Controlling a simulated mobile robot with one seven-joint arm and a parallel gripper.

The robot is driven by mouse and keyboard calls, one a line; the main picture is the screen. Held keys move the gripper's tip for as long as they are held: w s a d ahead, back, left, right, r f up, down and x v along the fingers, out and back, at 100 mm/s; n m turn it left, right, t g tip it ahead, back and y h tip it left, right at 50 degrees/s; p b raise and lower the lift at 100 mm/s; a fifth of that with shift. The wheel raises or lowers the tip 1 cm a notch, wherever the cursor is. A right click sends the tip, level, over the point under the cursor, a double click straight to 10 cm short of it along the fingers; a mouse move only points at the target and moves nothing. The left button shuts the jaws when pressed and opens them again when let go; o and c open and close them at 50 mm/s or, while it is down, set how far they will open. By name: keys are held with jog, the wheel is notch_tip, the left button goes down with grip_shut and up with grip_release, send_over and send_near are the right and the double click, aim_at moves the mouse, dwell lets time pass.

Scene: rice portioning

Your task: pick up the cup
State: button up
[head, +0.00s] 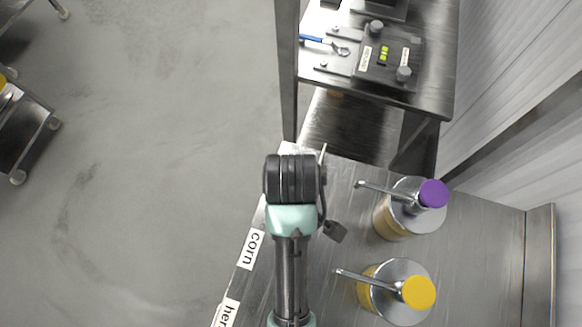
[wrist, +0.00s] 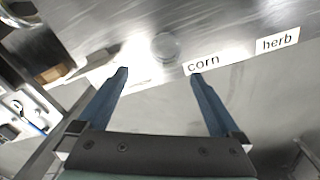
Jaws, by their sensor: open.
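A small clear round cup (wrist: 165,46) stands on the steel table near its edge, left of the "corn" label in the wrist view. My gripper (wrist: 159,75) is open, its two blue fingers spread wide with nothing between them. In the wrist view the cup shows just beyond the fingertips, roughly centred between them. I cannot tell the exact gap in depth. In the head view I do not make out the cup; my arm covers part of the table there.
The steel table carries a "corn" label (head: 251,249) and a "herb" label (wrist: 277,40). A purple-capped dispenser (head: 391,219) and a yellow-capped dispenser (head: 372,298) stand on the right. A second table (head: 437,88) beyond holds a dark device (head: 388,62) and a blue-handled tool (head: 318,41).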

jog(key=shift+g, duration=0.3)
jog(key=f, duration=0.5)
jog(key=s+f, duration=0.1)
jog(key=f, duration=0.1)
jog(key=shift+s+a+f, duration=0.1)
jog(key=shift+f, duration=0.25)
jog(key=shift+w+f+p, duration=0.15)
jog(key=shift+f+p, duration=0.3)
jog(key=shift+f, duration=0.95)
jog(key=shift+w+f+p, duration=0.15)
jog(key=shift+f+p, duration=0.3)
jog(key=shift+f, duration=0.95)
jog(key=c, duration=1.3)
